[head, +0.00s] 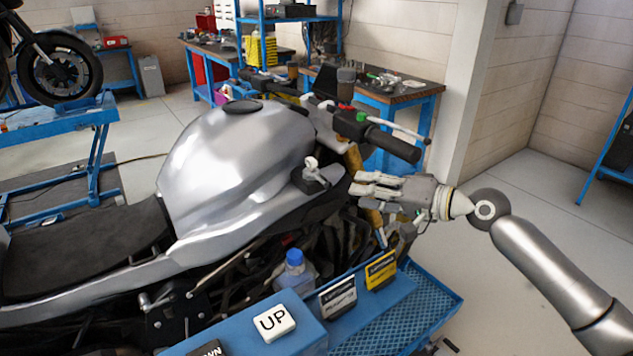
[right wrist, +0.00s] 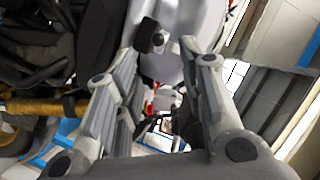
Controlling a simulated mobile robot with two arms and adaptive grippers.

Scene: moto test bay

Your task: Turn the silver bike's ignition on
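The silver bike (head: 235,150) stands side-on in the head view, its handlebar end at the right. A small silver key-like knob on a dark mount, which looks like the ignition (head: 312,172), sits beside the tank's front edge. In the right wrist view a dark piece with a pale round part (right wrist: 151,38), probably the same ignition, shows just beyond the fingertips. My right gripper (head: 357,184) is to the right of the ignition, below the black handlebar grip, pointing left. In the right wrist view its fingers (right wrist: 165,65) are apart with nothing between them. My left gripper is not in view.
The black handlebar grip (head: 393,142) and lever hang close above my right gripper. A gold fork tube (head: 374,218) is just below it. Floor at right is clear.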

